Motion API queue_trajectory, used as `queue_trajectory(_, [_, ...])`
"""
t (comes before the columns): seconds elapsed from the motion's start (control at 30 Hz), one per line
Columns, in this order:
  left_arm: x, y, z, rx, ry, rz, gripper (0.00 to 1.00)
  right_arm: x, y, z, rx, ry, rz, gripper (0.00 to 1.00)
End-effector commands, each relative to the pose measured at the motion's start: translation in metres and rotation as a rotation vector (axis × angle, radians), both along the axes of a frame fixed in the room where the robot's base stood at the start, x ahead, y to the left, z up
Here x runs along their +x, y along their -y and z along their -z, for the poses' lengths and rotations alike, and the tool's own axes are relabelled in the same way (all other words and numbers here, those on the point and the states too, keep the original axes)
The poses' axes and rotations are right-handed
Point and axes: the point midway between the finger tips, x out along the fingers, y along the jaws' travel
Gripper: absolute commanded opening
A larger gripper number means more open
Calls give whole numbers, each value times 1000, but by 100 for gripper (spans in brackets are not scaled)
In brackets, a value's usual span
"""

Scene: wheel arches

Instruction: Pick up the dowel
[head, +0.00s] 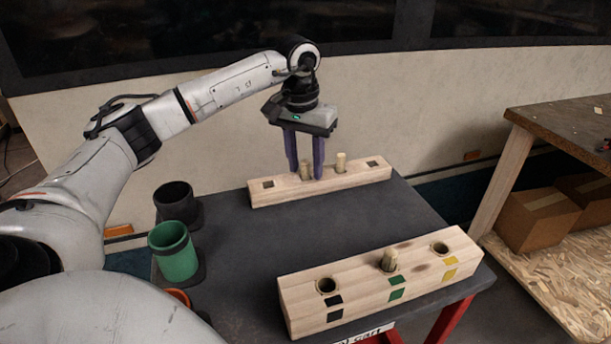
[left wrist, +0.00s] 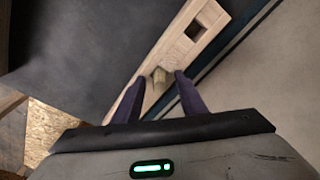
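A pale wooden dowel (head: 306,170) stands in the far wooden block (head: 265,197). My left gripper (head: 305,176) points down over this block with its two purple fingers apart, one on each side of the dowel. In the left wrist view, the dowel (left wrist: 160,77) shows between the open fingertips (left wrist: 159,82), with a gap on both sides. A third dowel (head: 390,260) stands in the middle hole of the near block (head: 300,308). My right gripper is not in view.
The near block has black, green and yellow marks and open holes at both ends. A black cup (head: 175,203), a green cup (head: 174,252) and a partly hidden orange cup (head: 180,297) line the left side. The dark tabletop (head: 265,240) between the blocks is clear. A wooden workbench (head: 550,122) stands right.

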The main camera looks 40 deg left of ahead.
Motion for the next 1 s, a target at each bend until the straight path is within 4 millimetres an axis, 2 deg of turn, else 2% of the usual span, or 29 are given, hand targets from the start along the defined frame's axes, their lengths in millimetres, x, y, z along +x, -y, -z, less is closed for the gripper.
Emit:
queue_trajectory(0.07, [0,0,-1,0,0,0,38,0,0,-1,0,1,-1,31])
queue_trajectory(0.1, [0,0,-1,0,0,0,34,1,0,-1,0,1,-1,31])
queue_trajectory(0.3, [0,0,-1,0,0,-1,1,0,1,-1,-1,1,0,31])
queue_trajectory(0.57, [0,0,-2,0,1,-1,0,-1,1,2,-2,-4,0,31])
queue_trajectory(0.67, [1,0,-8,0,2,-1,0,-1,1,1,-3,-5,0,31])
queue_trajectory(1.0, [1,0,-74,-1,4,0,0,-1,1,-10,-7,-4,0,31])
